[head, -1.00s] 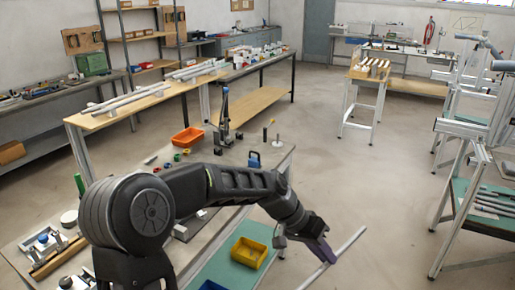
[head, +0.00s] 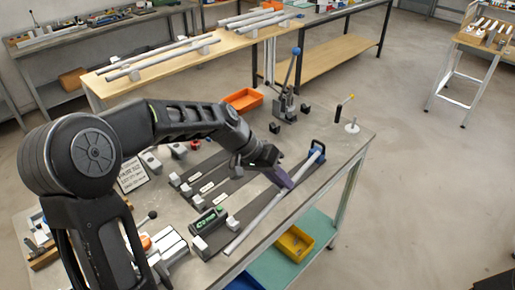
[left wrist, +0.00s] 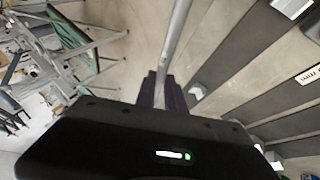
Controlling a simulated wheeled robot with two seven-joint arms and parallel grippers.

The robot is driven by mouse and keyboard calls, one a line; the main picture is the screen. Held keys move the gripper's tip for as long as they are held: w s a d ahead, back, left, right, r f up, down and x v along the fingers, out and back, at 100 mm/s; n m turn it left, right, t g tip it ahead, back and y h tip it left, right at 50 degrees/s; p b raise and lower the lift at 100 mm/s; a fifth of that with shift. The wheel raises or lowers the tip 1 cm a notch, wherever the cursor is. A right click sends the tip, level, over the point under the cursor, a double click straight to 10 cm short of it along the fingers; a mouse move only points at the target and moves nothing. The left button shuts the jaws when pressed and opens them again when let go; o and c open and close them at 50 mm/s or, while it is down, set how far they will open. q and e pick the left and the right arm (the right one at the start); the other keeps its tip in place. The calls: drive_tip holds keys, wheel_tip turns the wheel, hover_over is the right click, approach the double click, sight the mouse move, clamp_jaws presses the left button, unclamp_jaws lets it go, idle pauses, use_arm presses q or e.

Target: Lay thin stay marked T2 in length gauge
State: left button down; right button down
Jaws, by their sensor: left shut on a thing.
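My left gripper (head: 281,178) is shut on a thin grey stay (head: 256,219), gripping it around its middle. The stay also shows between the fingers in the left wrist view (left wrist: 178,38). It slants along the bench's front side, its far end near a blue-topped stop (head: 317,148). No T2 mark is readable. Dark strips with pale blocks lie beside it; the one with a green display (head: 207,221) may be the length gauge. I cannot tell whether the stay touches the strip or hangs above it. My right gripper is not in view.
A yellow bin (head: 295,243) sits on the shelf below the bench front. An orange tray (head: 243,99) and a lever press (head: 288,80) stand toward the back. A small post (head: 352,127) stands near the bench's right corner. Open floor lies to the right.

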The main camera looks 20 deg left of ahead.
use_arm(q)
drive_tip(key=shift+w+a+r, duration=0.15)
drive_tip(key=shift+w+r, duration=0.05)
drive_tip(key=shift+w, duration=0.15)
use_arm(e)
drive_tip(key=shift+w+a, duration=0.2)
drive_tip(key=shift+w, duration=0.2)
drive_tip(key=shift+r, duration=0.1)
use_arm(q)
drive_tip(key=w+a+f+m, duration=0.1)
drive_tip(key=w+a+f, duration=0.1)
drive_tip(key=a, duration=0.4)
drive_tip(key=shift+w+m+g+p, duration=0.3)
drive_tip(key=shift+w+g+p, duration=0.05)
drive_tip(key=shift+w+g, duration=0.05)
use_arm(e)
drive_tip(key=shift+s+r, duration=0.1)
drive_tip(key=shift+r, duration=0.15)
use_arm(q)
drive_tip(key=shift+a+f, duration=0.1)
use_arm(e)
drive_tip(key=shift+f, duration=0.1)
